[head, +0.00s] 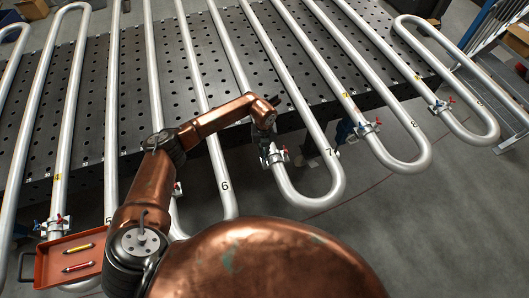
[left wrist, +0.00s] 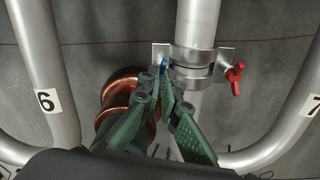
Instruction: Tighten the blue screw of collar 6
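A metal collar (left wrist: 207,60) clamps around a vertical silver pipe between the pipes labelled 6 and 7. It also shows in the head view (head: 277,158). Its blue screw (left wrist: 164,64) is on the left flange, mostly hidden by my fingers. A red screw (left wrist: 235,77) is on the right flange. My left gripper (left wrist: 161,82), with green fingers, has its tips close together right at the blue screw. Whether they touch it or have closed on it cannot be told. In the head view the left gripper (head: 266,143) is small and dark beside the collar. My right gripper is not in view.
Other collars with red and blue screws sit on neighbouring bends, such as one at right (head: 367,128) and one at left (head: 54,226). A red tray (head: 50,264) holding two marker-like sticks is at lower left. A perforated dark table (head: 185,75) lies beneath the pipes.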

